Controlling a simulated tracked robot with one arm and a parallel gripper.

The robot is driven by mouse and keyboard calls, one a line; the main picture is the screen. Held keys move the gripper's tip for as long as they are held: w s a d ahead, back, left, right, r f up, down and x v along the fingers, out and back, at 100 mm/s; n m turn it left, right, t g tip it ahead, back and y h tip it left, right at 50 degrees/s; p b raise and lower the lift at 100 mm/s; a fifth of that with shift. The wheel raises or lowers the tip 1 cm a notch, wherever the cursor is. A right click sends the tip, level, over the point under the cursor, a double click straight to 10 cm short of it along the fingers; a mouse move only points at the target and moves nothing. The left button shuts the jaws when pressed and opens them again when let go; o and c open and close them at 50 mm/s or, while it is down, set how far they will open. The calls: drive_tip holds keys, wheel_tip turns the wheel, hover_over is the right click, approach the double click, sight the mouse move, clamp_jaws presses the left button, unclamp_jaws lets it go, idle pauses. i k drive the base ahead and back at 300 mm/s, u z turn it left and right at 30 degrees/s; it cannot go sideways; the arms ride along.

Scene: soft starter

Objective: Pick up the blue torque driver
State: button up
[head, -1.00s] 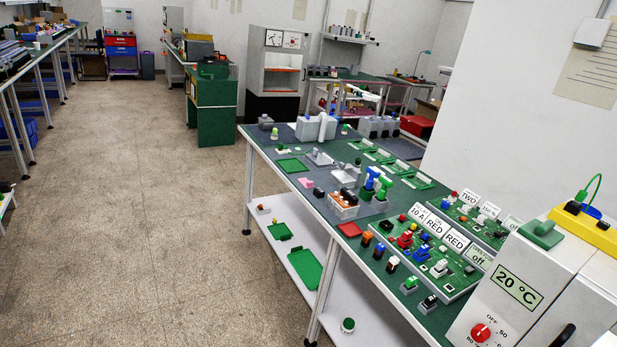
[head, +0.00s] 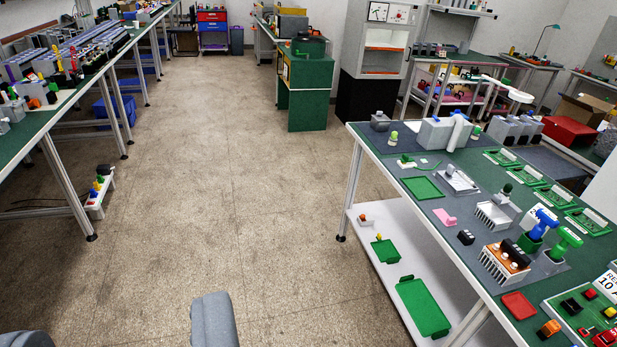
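The blue torque driver (head: 545,219) stands upright at the right of the head view, its blue T-shaped handle uppermost. Its lower part sits in a dark green holder on a grey mat on the green-topped workbench (head: 416,215). A green driver (head: 567,238) of similar shape stands just to its right in a grey holder. Two grey parts at the bottom edge look like parts of my own body, well to the left of the driver and apart from the bench.
Near the driver are a block with orange and black parts (head: 507,258), a finned grey block (head: 495,215) and a red tray (head: 519,306). A white lower shelf (head: 375,215) holds green trays. The floor (head: 240,190) is open left of the bench. Another bench (head: 50,130) stands at far left.

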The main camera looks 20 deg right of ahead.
sight(546, 219)
drive_tip(key=z, duration=0.25)
drive_tip(key=i, duration=1.3)
drive_tip(key=z, duration=1.1)
drive_tip(key=i, duration=1.15)
drive_tip(key=z, duration=0.8)
drive_tip(key=i, duration=0.35)
drive_tip(key=z, duration=0.2)
